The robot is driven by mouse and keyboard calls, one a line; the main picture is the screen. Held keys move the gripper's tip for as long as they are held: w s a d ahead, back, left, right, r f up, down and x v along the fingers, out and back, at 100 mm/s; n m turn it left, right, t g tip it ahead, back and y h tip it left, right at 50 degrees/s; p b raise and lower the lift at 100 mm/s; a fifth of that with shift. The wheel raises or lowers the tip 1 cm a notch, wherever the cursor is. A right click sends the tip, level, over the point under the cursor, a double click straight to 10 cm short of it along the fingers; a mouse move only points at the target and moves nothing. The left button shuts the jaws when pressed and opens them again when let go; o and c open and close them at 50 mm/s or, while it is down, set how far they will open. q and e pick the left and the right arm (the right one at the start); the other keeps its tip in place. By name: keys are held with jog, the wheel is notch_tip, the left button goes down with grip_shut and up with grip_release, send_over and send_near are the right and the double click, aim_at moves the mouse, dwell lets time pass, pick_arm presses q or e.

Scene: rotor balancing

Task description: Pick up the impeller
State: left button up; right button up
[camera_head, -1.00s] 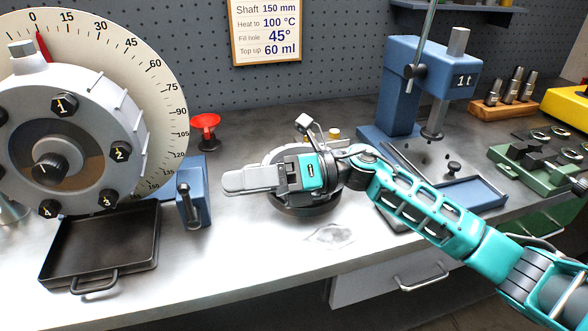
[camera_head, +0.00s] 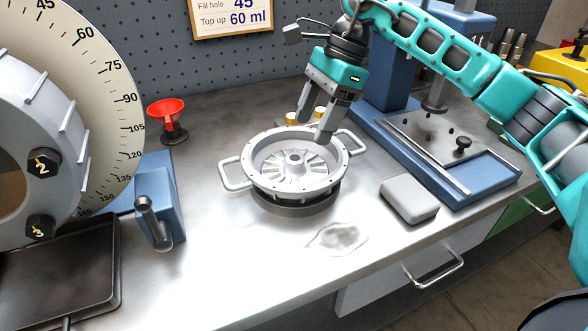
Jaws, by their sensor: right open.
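The impeller (camera_head: 293,186) is a silver round part with vanes around a central hub, a raised rim and a loop handle on each side. It sits level on a dark round base (camera_head: 296,208) on the bench. My right gripper (camera_head: 317,131) points down above the impeller's far side, its two grey fingers apart with nothing between them. I cannot tell whether a fingertip touches the rim. My left gripper is not in view.
A red funnel (camera_head: 166,110) and a blue block with a lever (camera_head: 160,205) stand left. A grey block (camera_head: 409,199) and a blue press base (camera_head: 490,190) are right. A crumpled clear patch (camera_head: 337,238) lies in front. The front bench is mostly clear.

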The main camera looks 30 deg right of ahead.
aim_at(295, 157)
jog(key=x, duration=0.7)
jog(key=shift+w+a, duration=0.1)
jog(key=shift+a, duration=0.25)
jog(key=shift+c, duration=0.4)
jog(key=shift+r, duration=0.1)
grip_shut()
